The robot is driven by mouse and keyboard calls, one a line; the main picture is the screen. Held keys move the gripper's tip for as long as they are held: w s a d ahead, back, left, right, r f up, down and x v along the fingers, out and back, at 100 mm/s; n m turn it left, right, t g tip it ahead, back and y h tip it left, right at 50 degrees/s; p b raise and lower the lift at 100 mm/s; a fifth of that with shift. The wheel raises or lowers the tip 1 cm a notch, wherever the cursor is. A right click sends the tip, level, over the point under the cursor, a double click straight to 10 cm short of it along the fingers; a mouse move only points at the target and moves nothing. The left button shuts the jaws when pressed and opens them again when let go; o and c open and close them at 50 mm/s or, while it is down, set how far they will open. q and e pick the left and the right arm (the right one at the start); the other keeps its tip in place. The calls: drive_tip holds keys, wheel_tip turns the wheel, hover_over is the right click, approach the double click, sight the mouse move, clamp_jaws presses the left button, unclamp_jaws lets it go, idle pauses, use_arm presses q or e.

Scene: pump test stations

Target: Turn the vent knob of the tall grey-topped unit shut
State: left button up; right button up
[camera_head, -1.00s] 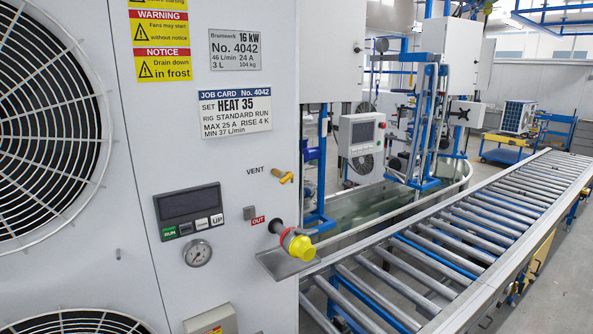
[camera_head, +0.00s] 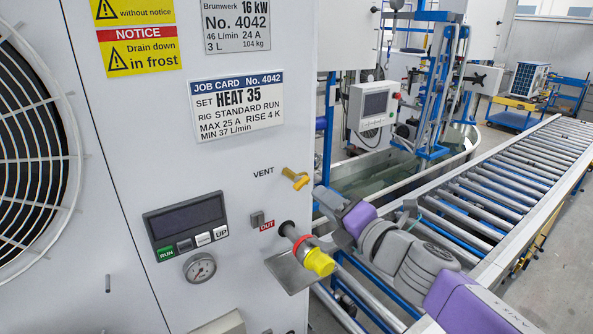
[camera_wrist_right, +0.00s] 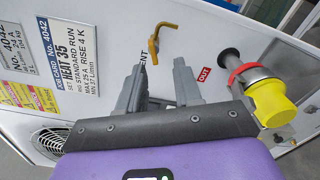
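The vent knob (camera_head: 296,178) is a small yellow lever beside the word VENT on the pale front panel of the tall unit (camera_head: 130,140), whose top is out of view. The knob also shows in the right wrist view (camera_wrist_right: 157,42), beyond my fingertips. My right gripper (camera_head: 325,205) comes in from the right, just right of and below the knob. In the right wrist view its two grey fingers (camera_wrist_right: 158,85) are apart with nothing between them. They do not appear to touch the knob. My left gripper is not in view.
Below the knob, a pipe with a red ring and yellow cap (camera_head: 319,261) sticks out by the OUT label, close to my right gripper. A control panel (camera_head: 187,225) and gauge (camera_head: 199,267) are left. A roller conveyor (camera_head: 500,195) runs behind my right arm.

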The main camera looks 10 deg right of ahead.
sight(305, 185)
drive_tip(key=x, duration=0.3)
drive_tip(key=b+x, duration=0.1)
drive_tip(key=shift+w+a+r, duration=0.3)
drive_tip(key=shift+r, duration=0.05)
drive_tip(key=shift+w+a+r, duration=0.1)
drive_tip(key=shift+w+a, duration=0.2)
drive_tip(key=shift+w, duration=0.35)
drive_tip(key=shift+w, duration=0.1)
clamp_jaws()
